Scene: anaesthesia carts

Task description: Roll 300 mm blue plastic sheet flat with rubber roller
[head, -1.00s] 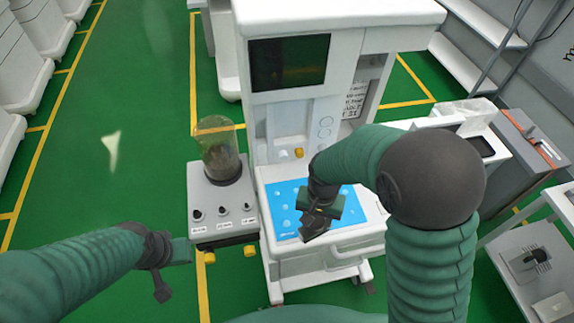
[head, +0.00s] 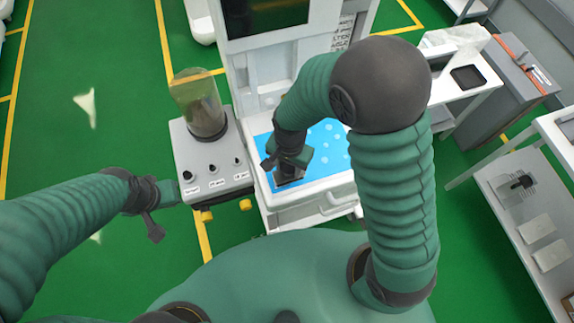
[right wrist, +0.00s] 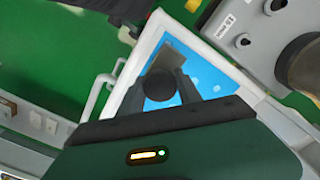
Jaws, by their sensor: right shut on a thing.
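The blue plastic sheet (head: 333,142) lies on the white work surface of the cart (head: 318,189), with pale round spots showing on its right part. My right gripper (head: 286,166) is over the sheet's front left corner and shut on the rubber roller. In the right wrist view, the roller's dark round handle end (right wrist: 158,85) sits between the fingers, with its grey-brown roller part (right wrist: 170,65) over the blue sheet (right wrist: 205,75). I cannot tell whether the roller touches the sheet. My left gripper (head: 164,196) is away to the left, empty, its jaw opening unclear.
A grey unit with knobs and a clear cylinder (head: 200,105) stands left of the sheet. The cart's dark screen (head: 263,12) is behind. A side table with a dark tray (head: 468,77) and a lower shelf (head: 520,210) are at right. Green floor is open at left.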

